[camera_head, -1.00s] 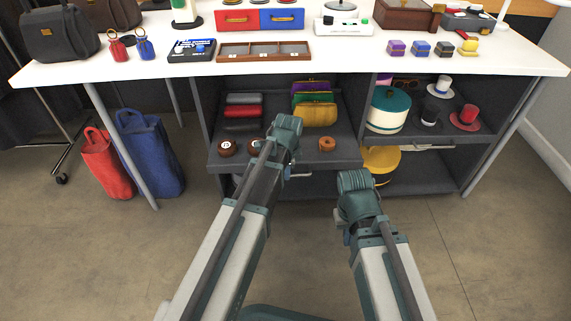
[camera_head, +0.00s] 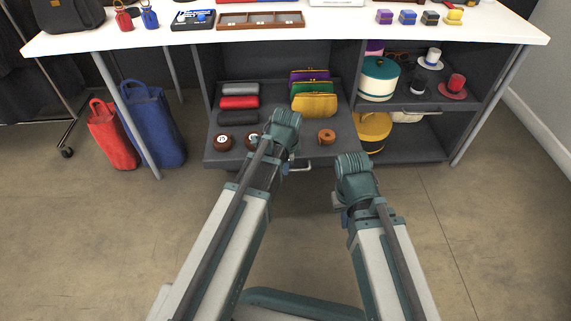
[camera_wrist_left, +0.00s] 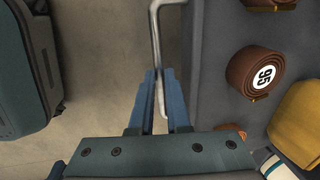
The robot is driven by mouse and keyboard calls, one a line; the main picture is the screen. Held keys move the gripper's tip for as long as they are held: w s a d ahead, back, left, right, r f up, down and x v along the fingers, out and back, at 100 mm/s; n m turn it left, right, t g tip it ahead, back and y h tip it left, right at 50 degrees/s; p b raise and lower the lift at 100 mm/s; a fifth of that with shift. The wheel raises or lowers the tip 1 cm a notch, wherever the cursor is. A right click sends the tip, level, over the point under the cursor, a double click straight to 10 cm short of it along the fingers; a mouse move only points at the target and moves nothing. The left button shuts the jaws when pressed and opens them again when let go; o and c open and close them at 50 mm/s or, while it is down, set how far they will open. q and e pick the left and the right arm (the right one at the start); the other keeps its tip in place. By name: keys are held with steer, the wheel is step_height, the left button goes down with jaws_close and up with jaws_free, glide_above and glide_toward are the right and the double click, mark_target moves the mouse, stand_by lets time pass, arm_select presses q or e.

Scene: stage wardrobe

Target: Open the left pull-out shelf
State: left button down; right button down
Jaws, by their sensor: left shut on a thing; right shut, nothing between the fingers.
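The left pull-out shelf (camera_head: 330,152) sticks out from the cabinet under the table, over the floor. It carries rolled belts, cases and purses. Its metal bar handle (camera_head: 312,165) is at the front edge, partly hidden by my left arm. The handle (camera_wrist_left: 156,40) also shows in the left wrist view, passing between the fingers. My left gripper (camera_wrist_left: 160,102) is shut on the handle; in the head view my left gripper (camera_head: 286,166) is mostly hidden behind its wrist. My right gripper (camera_head: 340,200) is shut and empty, in front of the cabinet to the right, apart from the shelf.
On the shelf are brown rolled belts (camera_head: 326,136), red and grey cases (camera_head: 239,102) and a yellow purse (camera_head: 315,105). The right shelf (camera_head: 430,104) holds small hats and a teal-lidded box. Red and blue bags (camera_head: 152,125) stand at left. The floor in front is clear.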

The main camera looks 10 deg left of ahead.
arm_select(q)
steer(key=c, duration=0.9)
jaws_free()
steer(key=shift+r, duration=0.1)
steer(key=r+p, duration=0.4)
steer(key=s+r+p, duration=0.1)
steer(key=r+p, duration=0.4)
steer(key=s+r+p, duration=0.1)
steer(key=r+p, duration=0.3)
steer(key=shift+s+d+r+p, duration=0.15)
steer(key=shift+s+d+p, duration=0.05)
steer(key=shift+d+p, duration=0.15)
